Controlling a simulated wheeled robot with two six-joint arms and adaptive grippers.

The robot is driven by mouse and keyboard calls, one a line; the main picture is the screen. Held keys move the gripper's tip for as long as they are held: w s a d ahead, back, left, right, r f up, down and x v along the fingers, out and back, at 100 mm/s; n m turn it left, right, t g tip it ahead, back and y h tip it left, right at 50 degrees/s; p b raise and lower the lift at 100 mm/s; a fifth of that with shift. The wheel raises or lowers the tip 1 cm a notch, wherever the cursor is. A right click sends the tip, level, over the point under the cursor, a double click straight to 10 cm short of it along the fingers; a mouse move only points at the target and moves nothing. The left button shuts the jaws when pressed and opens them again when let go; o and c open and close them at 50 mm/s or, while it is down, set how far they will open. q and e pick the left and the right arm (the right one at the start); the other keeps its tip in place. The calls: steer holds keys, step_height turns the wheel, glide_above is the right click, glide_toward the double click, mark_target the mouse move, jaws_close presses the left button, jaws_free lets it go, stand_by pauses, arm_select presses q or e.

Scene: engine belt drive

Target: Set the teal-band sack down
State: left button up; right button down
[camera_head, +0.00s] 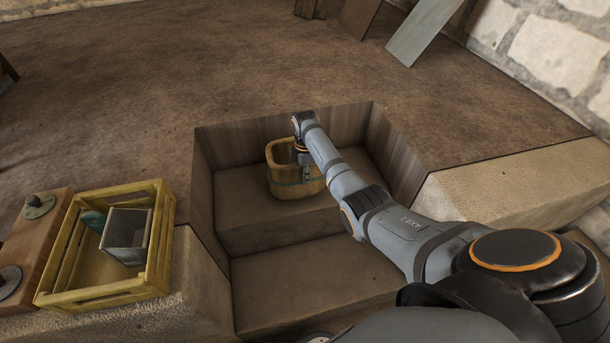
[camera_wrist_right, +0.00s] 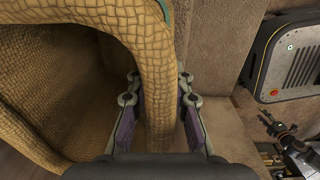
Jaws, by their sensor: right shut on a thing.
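The woven tan sack (camera_head: 284,185), with a teal band low around its side, stands open and upright in the sunken recess, at its upper step. In the right wrist view, its thick curved rim (camera_wrist_right: 153,60) runs between my right gripper's fingers, with a bit of teal at the top edge. My right gripper (camera_head: 304,160) is shut on that rim; its fingers also show in the right wrist view (camera_wrist_right: 158,112), one on each side. The sack's underside is hidden, so I cannot tell whether it touches the step. My left gripper is not in view.
The upper step (camera_head: 245,225) and lower step (camera_head: 310,285) have bare room, with recess walls close behind the sack. A yellow slatted crate (camera_head: 105,293) with a grey metal box (camera_head: 127,232) stands at left. Boards (camera_head: 420,30) lean at the back.

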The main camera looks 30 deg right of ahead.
steer(key=c, duration=1.2)
jaws_free()
